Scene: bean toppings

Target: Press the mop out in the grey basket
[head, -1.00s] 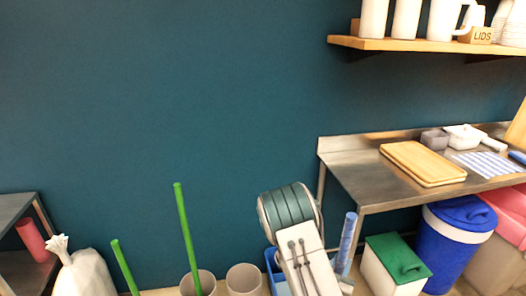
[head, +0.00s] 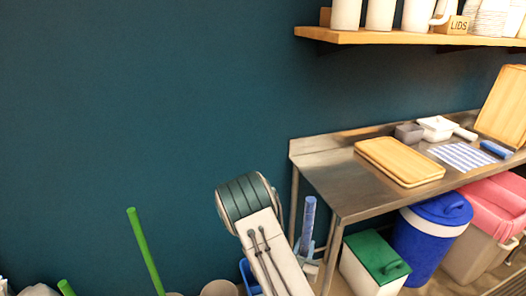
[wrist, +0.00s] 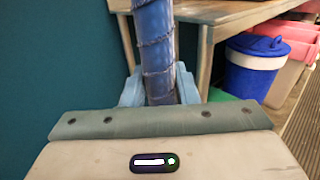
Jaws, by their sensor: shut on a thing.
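The mop's blue handle (wrist: 155,40) stands nearly upright in the wrist view. Its upper end also shows in the head view (head: 308,218), just right of my arm. My gripper (wrist: 158,90) is shut on the handle, with a light-blue finger on each side of it. The mop head is hidden. Part of a blue bucket (head: 248,275) shows behind my arm in the head view. I cannot make out a grey basket.
A steel table (head: 345,185) stands right of the handle. Under it are a white bin with a green lid (head: 378,258), a blue bin (head: 436,228) and a beige bin with a pink liner (head: 500,225). Green poles (head: 145,250) stand at left.

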